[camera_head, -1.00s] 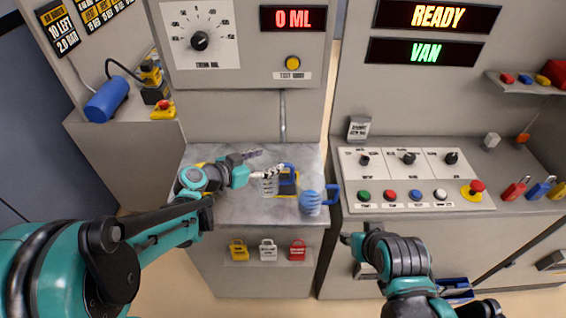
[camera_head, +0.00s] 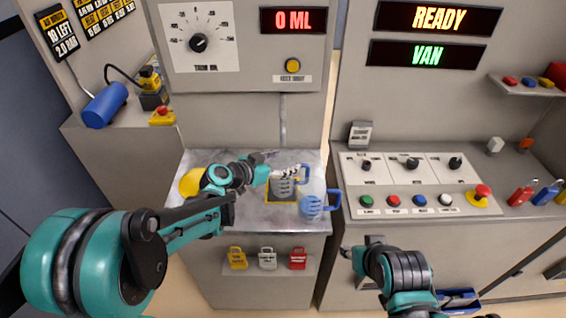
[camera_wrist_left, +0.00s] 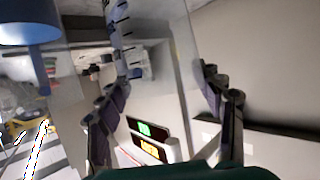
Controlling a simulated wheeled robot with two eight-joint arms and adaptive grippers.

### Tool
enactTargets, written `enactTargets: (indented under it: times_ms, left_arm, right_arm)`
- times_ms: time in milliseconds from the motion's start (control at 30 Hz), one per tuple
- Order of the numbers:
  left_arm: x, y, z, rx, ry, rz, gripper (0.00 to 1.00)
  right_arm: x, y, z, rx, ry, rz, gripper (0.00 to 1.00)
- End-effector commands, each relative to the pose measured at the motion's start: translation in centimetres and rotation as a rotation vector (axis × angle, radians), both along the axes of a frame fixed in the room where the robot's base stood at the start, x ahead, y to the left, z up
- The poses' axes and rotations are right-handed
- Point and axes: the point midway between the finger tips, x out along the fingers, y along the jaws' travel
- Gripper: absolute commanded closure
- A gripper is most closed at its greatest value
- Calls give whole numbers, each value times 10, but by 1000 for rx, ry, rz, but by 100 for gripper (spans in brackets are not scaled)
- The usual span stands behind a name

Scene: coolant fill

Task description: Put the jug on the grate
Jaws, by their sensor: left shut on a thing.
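My left gripper (camera_head: 268,175) reaches in from the left over the bench and is shut on a clear jug (camera_head: 285,184) with dark marks and a blue handle. In the left wrist view the jug's clear wall (camera_wrist_left: 165,45) stands between the fingers. The yellow-edged grate (camera_head: 269,198) is on the bench top; the jug overlaps it and hides part of it. I cannot tell whether the jug's base touches it. My right gripper (camera_head: 362,254) is low in front of the control panel, away from the jug; its jaws are unclear.
Another jug (camera_head: 312,206) with blue on it and a blue handle stands close by at the bench's front right. A yellow round thing (camera_head: 190,182) is at the left, partly behind my arm. The control panel (camera_head: 420,180) stands to the right.

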Motion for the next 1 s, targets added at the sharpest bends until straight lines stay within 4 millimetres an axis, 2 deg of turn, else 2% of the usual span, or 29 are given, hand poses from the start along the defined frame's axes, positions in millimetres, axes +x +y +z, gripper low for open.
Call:
enactTargets:
  times_ms: [100,133,200,600,767,1000]
  left_arm:
    - [0,0,-5,0,0,0,79]
    - [0,0,-4,0,0,0,26]
    - [0,0,-3,0,0,0,13]
    - [-1,1,3,0,0,1,13]
    - [-19,20,14,1,1,3,13]
    - [-54,55,34,0,1,4,13]
  right_arm:
    - [0,0,-4,0,0,0,60]
    - [0,0,-3,0,0,0,60]
    - [0,0,-3,0,0,0,60]
    - [0,0,2,0,0,0,60]
    - [0,0,11,0,0,0,60]
    - [0,0,28,0,0,0,60]
